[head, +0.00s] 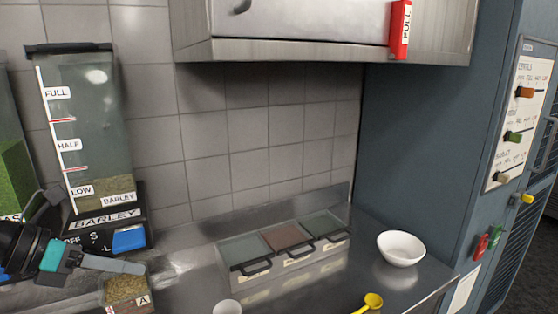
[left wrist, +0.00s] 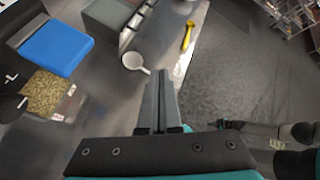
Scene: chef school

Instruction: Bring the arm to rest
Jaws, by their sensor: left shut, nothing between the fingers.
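My left gripper (head: 138,267) comes in from the left edge in the head view, in front of the barley dispenser (head: 92,130). Its fingers point right, above the counter, close to a clear container of grain marked A (head: 127,290). In the left wrist view the two fingers (left wrist: 161,78) lie together with nothing between them. The right arm shows only in part at the lower right of that view; its gripper (left wrist: 228,124) is small and dark, and its jaws are unclear.
A cabinet (head: 320,50) hangs above. A blue-grey panel (head: 420,150) closes the right side.

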